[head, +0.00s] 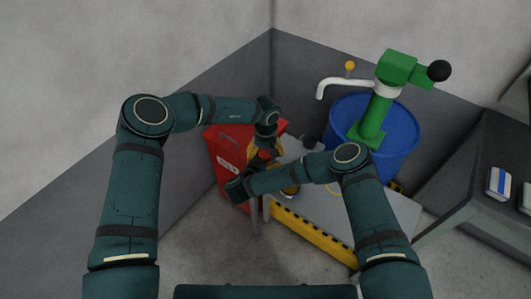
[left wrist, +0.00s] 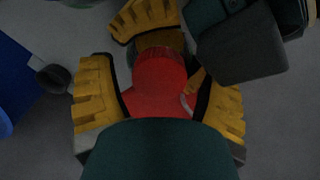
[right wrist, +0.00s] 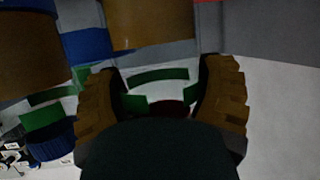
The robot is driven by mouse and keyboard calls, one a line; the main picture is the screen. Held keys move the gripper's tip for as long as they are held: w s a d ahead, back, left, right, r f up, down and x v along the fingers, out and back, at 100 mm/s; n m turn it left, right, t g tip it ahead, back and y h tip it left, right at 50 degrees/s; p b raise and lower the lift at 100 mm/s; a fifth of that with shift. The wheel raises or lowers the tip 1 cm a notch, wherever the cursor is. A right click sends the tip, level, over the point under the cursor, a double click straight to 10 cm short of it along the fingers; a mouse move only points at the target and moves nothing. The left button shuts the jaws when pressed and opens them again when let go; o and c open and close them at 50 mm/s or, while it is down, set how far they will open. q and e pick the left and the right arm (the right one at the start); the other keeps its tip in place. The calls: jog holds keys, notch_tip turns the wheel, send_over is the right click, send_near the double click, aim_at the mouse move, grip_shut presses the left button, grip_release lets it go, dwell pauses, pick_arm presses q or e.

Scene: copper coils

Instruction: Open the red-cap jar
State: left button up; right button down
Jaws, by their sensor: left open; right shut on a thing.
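The jar's red cap (left wrist: 160,80) faces my left wrist camera and lies between the fingers of my left gripper (left wrist: 160,100). These fingers are open, with gaps at the cap's sides. My right gripper (right wrist: 165,95) is shut on the jar body (right wrist: 157,75), which shows green bands between its fingers. A yellow finger of the right gripper also shows beside the cap at the top of the left wrist view. In the head view both grippers meet above the bench, and only a small red spot of the cap (head: 264,155) shows; the arms hide the rest.
A grey bench (head: 325,207) with a yellow-black edge lies under the grippers. A red box (head: 226,150) stands left of it. A blue drum (head: 398,125) with a green pump (head: 375,115) stands behind right. A dark table (head: 485,150) is at far right.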

pick_arm(q)
jog(key=shift+r, duration=2.2)
pick_arm(e)
grip_release()
